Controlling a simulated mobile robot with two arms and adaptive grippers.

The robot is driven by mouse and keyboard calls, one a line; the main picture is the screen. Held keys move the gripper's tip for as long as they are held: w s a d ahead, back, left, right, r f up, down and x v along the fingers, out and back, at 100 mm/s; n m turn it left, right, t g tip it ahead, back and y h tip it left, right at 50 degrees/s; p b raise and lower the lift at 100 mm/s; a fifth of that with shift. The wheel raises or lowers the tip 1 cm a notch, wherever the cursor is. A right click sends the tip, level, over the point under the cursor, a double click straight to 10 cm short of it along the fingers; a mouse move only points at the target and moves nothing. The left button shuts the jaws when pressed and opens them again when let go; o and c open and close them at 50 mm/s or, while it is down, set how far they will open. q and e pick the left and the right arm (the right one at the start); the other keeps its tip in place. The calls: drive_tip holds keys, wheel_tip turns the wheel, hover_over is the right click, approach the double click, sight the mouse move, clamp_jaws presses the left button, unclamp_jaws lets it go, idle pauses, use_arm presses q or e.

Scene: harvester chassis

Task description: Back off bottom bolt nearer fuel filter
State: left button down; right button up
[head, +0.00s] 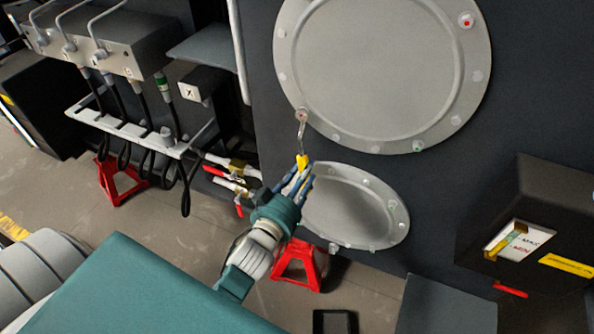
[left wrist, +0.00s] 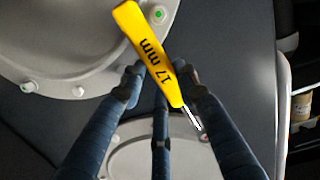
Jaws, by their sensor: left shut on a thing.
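My left gripper (head: 303,172) is shut on the yellow handle of a 17 mm wrench (head: 302,161); in the left wrist view the handle (left wrist: 152,55) lies slanted between the blue fingers. The metal shank points up in the head view, and its end overlaps a reddish bolt (head: 302,115) on the lower left rim of the large round cover (head: 375,60). I cannot tell whether it is seated. A green-marked bolt (head: 418,147) is at the cover's bottom, and a red-marked bolt (head: 466,20) is at upper right. I cannot identify the fuel filter. My right gripper is out of view.
A smaller oval cover (head: 355,210) is just below, close to my fingers. Hoses and red-handled valves (head: 235,166) are at left, beside a hose rack (head: 130,130). A box with a MAX/MIN gauge (head: 518,242) juts out at right. Red stands (head: 299,266) are on the floor.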

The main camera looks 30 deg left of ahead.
use_arm(q)
drive_tip(key=shift+d+r+n, duration=0.15)
drive_tip(key=shift+d+n, duration=0.15)
drive_tip(key=shift+d, duration=0.05)
drive_tip(key=shift+w+d+r+n+h+p, duration=0.1)
drive_tip(key=shift+d+r+n+p, duration=0.2)
drive_tip(key=shift+d, duration=0.25)
drive_tip(key=shift+d+r+n+h+p, duration=0.1)
drive_tip(key=shift+d+n+p, duration=0.1)
drive_tip(key=shift+d+n, duration=0.3)
drive_tip(key=shift+w+d+r+n+h+p, duration=0.15)
drive_tip(key=shift+d+n+p, duration=0.15)
drive_tip(key=shift+d, duration=0.25)
drive_tip(key=shift+s, duration=0.1)
drive_tip(key=shift+s+d+r+n+p, duration=0.1)
drive_tip(key=shift+d+r+n+p, duration=0.2)
drive_tip(key=shift+p, duration=0.25)
